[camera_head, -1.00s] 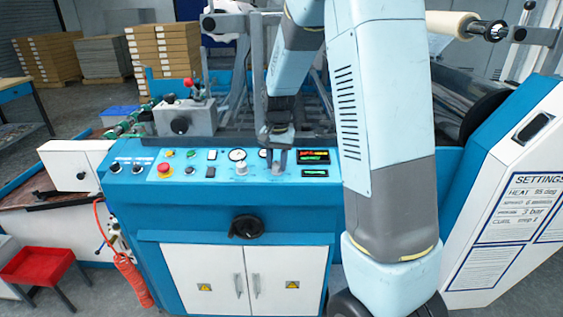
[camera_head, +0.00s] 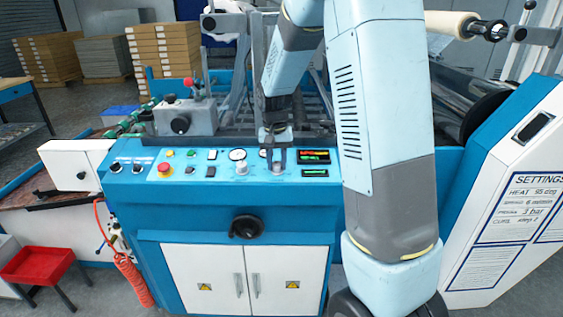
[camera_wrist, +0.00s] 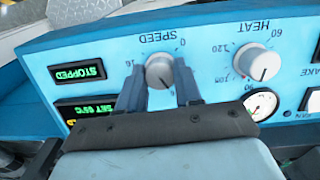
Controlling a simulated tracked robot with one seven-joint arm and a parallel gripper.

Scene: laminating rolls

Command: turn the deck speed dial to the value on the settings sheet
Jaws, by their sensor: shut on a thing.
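The grey speed dial (camera_wrist: 159,72) sits on the blue control panel, under the word SPEED, which appears upside down in the wrist view. My gripper (camera_wrist: 158,85) is shut on the dial, with one finger on each side of it. In the head view my gripper (camera_head: 277,163) reaches down onto the panel, and its fingers partly cover the dial. Scale numbers 0 and 16 show around the dial; I cannot read its pointer surely. The settings sheet (camera_head: 525,215) at the right reads heat 95 deg, speed 6 m/min, press 3 bar.
The heat dial (camera_wrist: 257,63) and a round gauge (camera_wrist: 261,104) are beside the speed dial. A display reads STOPPED (camera_wrist: 77,73). A red emergency button (camera_head: 165,168) is farther left on the panel. A black handwheel (camera_head: 246,227) sticks out below.

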